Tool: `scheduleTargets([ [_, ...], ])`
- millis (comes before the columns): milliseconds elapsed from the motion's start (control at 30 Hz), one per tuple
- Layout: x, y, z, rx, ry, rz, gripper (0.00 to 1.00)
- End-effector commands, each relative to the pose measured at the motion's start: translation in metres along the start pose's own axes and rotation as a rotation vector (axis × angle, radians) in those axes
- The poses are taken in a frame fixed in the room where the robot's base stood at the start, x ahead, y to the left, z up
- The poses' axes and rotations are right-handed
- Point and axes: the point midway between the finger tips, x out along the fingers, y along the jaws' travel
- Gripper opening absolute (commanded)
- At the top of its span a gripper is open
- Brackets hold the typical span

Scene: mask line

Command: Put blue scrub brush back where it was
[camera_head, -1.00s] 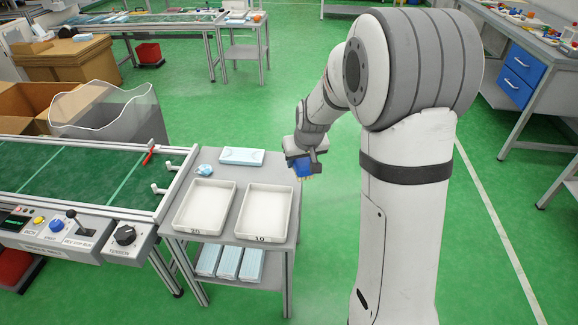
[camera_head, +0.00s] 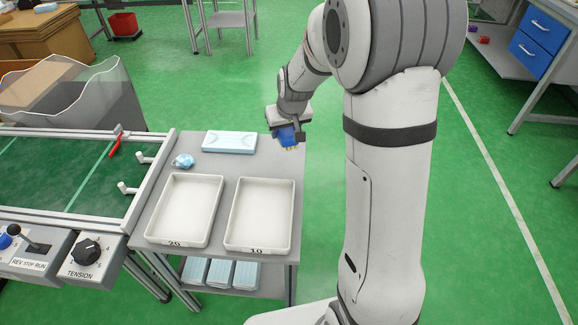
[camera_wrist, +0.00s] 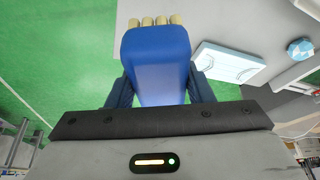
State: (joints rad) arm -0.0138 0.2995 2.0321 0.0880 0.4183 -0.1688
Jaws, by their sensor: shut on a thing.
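The blue scrub brush (camera_head: 288,136) is held in my gripper (camera_head: 286,130), above the back right corner of the small grey table (camera_head: 215,159). In the wrist view the brush's blue body (camera_wrist: 157,62) sits between the two dark fingers of my gripper (camera_wrist: 160,90). Its pale tan bristle tufts (camera_wrist: 154,20) point away from the gripper. In the head view the bristles show below the blue body. The brush is clear of the tabletop as far as I can see; its exact height is hard to tell.
A light blue box (camera_head: 229,142) and a crumpled blue item (camera_head: 183,161) lie at the table's back. Two white trays, marked 20 (camera_head: 185,210) and 10 (camera_head: 260,215), fill its front. A conveyor (camera_head: 60,180) adjoins on the left. Blue packs (camera_head: 220,273) lie on the lower shelf.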

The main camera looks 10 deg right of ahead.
Motion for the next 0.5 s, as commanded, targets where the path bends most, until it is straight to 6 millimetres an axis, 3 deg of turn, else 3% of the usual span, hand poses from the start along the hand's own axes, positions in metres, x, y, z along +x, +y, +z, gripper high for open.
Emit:
scheduleTargets([
  [300,0.051,0.009,0.023,0.018,-0.003,0.007,0.22],
  [500,0.065,0.012,0.028,0.022,-0.001,0.009,0.22],
])
